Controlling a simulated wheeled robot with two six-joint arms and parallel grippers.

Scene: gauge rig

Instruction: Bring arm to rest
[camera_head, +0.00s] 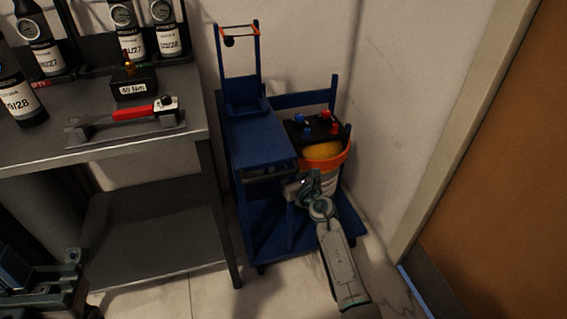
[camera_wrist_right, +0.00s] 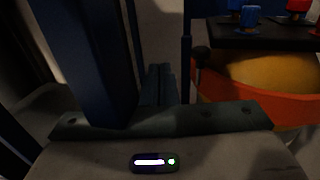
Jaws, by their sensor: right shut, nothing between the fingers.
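My right arm (camera_head: 338,255) reaches up from the bottom of the head view. Its gripper (camera_head: 298,188) is in front of the blue cart (camera_head: 250,140), close to the cart's front edge and left of the orange-rimmed bucket (camera_head: 330,180). The fingers are shut and empty. In the right wrist view the fingers (camera_wrist_right: 160,85) are dark, with blue cart parts around them; whether they touch the cart is unclear. My left arm (camera_head: 45,290) shows only in part at the lower left corner; its fingers cannot be made out.
A grey workbench (camera_head: 120,150) on the left holds a torque wrench (camera_head: 130,115), a labelled dark box (camera_head: 133,88) and several gauge bottles (camera_head: 165,32). A black block with red and blue knobs (camera_head: 312,128) sits above the bucket. A brown door (camera_head: 510,150) stands at right.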

